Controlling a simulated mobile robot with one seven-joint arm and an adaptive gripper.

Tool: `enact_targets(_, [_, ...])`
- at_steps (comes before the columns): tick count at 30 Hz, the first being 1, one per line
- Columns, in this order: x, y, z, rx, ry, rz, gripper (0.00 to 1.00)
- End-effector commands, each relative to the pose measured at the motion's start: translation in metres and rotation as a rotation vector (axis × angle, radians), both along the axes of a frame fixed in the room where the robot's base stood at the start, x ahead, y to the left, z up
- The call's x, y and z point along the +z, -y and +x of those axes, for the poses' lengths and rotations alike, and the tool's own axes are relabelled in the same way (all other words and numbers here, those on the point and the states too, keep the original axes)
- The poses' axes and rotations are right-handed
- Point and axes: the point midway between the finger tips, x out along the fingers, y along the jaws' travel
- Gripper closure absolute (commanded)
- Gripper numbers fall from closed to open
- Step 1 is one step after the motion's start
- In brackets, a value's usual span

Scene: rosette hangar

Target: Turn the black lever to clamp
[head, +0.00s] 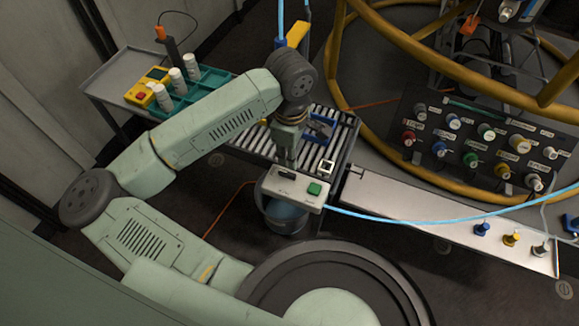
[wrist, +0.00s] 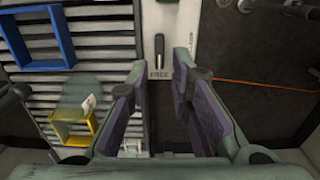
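The black lever (wrist: 159,47) shows in the wrist view on a pale panel (wrist: 178,15), just beyond my fingertips. Its handle points toward the word FREE (wrist: 159,75) printed below it. My gripper (wrist: 160,70) is open, with its two dark fingers on either side of the line of the lever and nothing between them. I cannot tell how high the fingertips are above the panel. In the head view, my gripper (head: 286,152) points down at the back edge of the pale control box (head: 300,198), and it partly hides the lever there.
A blue cable (head: 400,219) runs right. A bucket (head: 285,217) stands below.

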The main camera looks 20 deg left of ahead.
Motion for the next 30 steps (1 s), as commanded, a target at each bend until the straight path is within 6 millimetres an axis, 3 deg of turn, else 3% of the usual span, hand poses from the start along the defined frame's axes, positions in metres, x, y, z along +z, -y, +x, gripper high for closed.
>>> enact_targets(6, [-0.041, 0.001, 0.0, 0.003, -0.001, -0.007, 0.8])
enact_targets(12, [-0.069, 0.001, 0.0, 0.003, 0.001, -0.005, 0.8])
enact_targets(25, [-0.079, 0.001, 0.0, 0.001, 0.002, -0.003, 0.81])
enact_targets(30, [-0.079, 0.001, 0.0, 0.001, 0.002, -0.003, 0.92])
